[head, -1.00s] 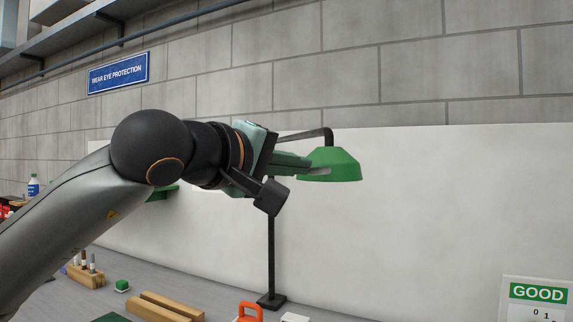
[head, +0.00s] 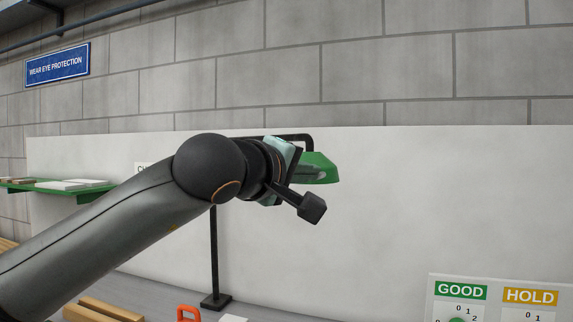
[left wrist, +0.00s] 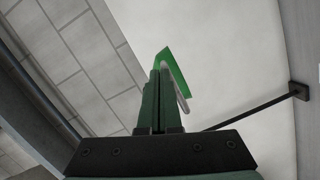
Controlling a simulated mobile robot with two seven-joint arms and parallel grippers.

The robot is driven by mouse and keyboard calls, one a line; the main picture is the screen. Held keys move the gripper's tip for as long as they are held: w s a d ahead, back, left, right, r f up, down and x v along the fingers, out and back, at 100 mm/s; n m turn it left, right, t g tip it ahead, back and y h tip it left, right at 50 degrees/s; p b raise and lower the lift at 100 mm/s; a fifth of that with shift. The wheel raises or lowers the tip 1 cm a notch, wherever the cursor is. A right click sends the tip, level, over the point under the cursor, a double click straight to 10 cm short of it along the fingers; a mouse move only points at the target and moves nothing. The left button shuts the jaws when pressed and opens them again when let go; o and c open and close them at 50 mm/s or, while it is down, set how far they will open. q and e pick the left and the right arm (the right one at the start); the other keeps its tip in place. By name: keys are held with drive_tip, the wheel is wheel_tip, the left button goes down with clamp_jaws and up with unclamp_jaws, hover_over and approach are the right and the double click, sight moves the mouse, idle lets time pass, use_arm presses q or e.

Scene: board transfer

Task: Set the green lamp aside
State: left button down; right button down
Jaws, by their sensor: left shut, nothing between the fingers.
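The green lamp (head: 322,168) has a green shade on a black arm, with a black post (head: 214,255) standing on a square base on the bench. My left gripper (head: 312,174) is at the shade, its fingers overlapping the shade's left part in the head view. In the left wrist view the fingers (left wrist: 158,92) are closed together, with the green shade (left wrist: 174,70) just beyond and beside their tips. Nothing shows between the fingers. I cannot tell whether they touch the shade. My left arm hides part of the post and lamp arm. My right gripper is not in view.
A board with GOOD and HOLD labels (head: 495,297) stands at the lower right. Wooden blocks (head: 103,308) and an orange object (head: 188,313) lie at the bench front. A green shelf (head: 60,190) is at left. A white panel (head: 450,210) is behind.

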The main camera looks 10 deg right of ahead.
sight(323, 170)
use_arm(q)
drive_tip(key=d, duration=0.1)
drive_tip(key=d+p, duration=0.1)
drive_tip(key=w+d+r, duration=0.1)
drive_tip(key=shift+d+p, duration=0.3)
drive_tip(key=shift+d, duration=0.1)
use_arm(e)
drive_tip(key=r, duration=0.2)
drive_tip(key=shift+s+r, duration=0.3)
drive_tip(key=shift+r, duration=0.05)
use_arm(q)
drive_tip(key=shift+f, duration=0.15)
